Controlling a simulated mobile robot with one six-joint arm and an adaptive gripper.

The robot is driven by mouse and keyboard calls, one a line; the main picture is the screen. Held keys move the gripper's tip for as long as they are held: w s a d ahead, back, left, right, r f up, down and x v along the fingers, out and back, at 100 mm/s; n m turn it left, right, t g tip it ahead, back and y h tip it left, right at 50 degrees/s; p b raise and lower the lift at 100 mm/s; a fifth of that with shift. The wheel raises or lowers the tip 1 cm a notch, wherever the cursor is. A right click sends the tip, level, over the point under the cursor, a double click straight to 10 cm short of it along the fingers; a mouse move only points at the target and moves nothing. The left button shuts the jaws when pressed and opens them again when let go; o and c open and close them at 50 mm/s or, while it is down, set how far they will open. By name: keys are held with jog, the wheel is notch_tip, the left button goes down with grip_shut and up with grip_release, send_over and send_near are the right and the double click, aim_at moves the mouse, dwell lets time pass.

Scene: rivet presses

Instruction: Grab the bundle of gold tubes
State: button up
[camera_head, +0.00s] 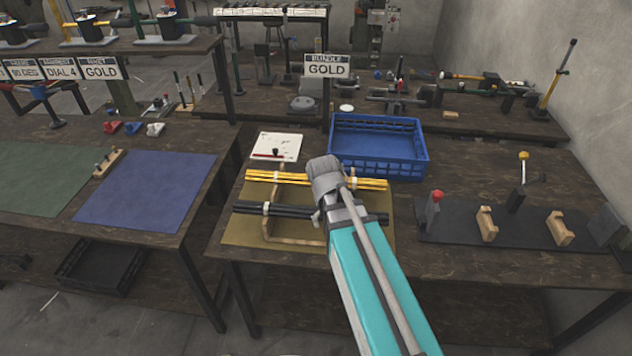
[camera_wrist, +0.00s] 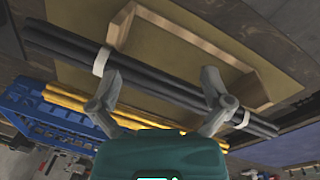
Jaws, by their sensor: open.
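The bundle of gold tubes (camera_head: 262,175) lies on an olive mat (camera_head: 240,236) in the head view, with its middle hidden behind my gripper. In the wrist view the gold tubes (camera_wrist: 66,99) run under the lower part of my gripper, partly hidden. A bundle of black tubes (camera_head: 280,210) with pale ties lies parallel to it, nearer the front edge. In the wrist view the black tubes (camera_wrist: 160,84) cross between and beyond my spread fingers. My gripper (camera_wrist: 160,90) is open above the bundles and holds nothing. I cannot tell its exact height above them.
A wooden frame (camera_wrist: 190,45) lies by the black tubes. A blue crate (camera_head: 378,172) stands just behind the mat, under a "BUNDLE GOLD" sign (camera_head: 326,67). A white board (camera_head: 277,147) lies behind left. A dark fixture with wooden blocks (camera_head: 522,233) stands at right.

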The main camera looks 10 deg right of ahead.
aim_at(307, 183)
jog(key=w+a+n+h, duration=0.1)
jog(key=w, duration=0.2)
jog(key=w+n, duration=0.1)
jog(key=w, duration=0.3)
jog(key=w+a+n+t+h, duration=0.1)
jog(key=w+n, duration=0.1)
jog(key=w, duration=0.2)
jog(key=shift+a+r+h, duration=0.3)
jog(key=shift+a+r, duration=0.05)
jog(key=shift+r, duration=0.05)
jog(key=w+a+r+n+t+h, duration=0.1)
jog(key=w+a+n, duration=0.3)
jog(key=w, duration=0.5)
jog(key=shift+w+a+r+n+t+h, duration=0.35)
jog(key=shift+a+r+n+t+h, duration=0.1)
jog(key=shift+r+h, duration=0.3)
jog(key=shift+f, duration=0.15)
jog(key=shift+b+x, duration=3.6)
jog(key=shift+x, duration=0.65)
jog(key=shift+d, duration=0.15)
jog(key=shift+d+b+x, duration=0.25)
jog(key=shift+b+x, duration=1.65)
jog(key=shift+x, duration=0.6)
